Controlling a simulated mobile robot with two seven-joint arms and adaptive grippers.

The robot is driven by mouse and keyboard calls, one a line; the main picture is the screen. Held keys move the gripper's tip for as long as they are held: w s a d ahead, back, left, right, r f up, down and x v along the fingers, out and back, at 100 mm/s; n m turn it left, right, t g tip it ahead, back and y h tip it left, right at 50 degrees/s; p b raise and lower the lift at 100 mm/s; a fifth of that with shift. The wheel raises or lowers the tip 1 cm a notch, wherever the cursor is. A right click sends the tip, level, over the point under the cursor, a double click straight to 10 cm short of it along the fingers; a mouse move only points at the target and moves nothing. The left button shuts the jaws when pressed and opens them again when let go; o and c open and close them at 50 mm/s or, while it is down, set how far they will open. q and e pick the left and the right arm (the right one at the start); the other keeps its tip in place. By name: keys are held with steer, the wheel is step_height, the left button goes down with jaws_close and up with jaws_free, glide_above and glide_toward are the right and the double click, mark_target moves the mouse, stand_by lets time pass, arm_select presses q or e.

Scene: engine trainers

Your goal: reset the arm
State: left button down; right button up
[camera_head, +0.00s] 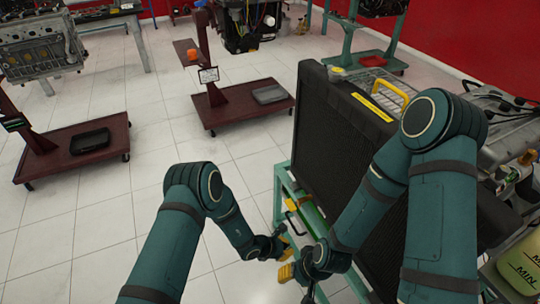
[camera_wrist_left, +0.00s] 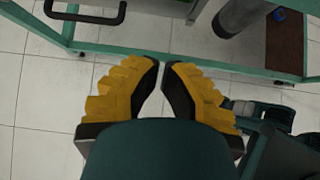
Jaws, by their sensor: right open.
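My left gripper (camera_head: 285,243) is low in the middle of the head view, beside the green frame of the engine stand (camera_head: 281,200). In the left wrist view its two yellow fingers (camera_wrist_left: 161,66) lean towards each other with a narrow gap at the tips and nothing between them. Whether it counts as open or shut is unclear. My right gripper (camera_head: 290,272) is just below it in the head view, close to it. It is open, partly hidden by its own wrist, and no held object shows.
A large black radiator panel (camera_head: 335,150) stands on the green frame right behind my right arm. A yellow-green fluid tank (camera_head: 522,268) sits at the lower right. Dark red wheeled stands (camera_head: 245,112) are farther back.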

arm_select(q)
steer(key=s+a+r+m+g+y, duration=0.2)
steer(key=s+a+r+m+y, duration=0.15)
steer(key=s+a+m, duration=0.45)
steer(key=s+a+r+m+g+y, duration=0.2)
steer(key=s+a+r+m+g, duration=0.15)
steer(key=s+a+m, duration=0.4)
steer(key=a+r+m+t+h, duration=0.1)
steer(key=a+r+m+t, duration=0.3)
steer(key=r+m, duration=0.1)
steer(key=shift+v, duration=0.95)
steer(key=shift+w+a, duration=0.1)
steer(key=shift+w, duration=0.05)
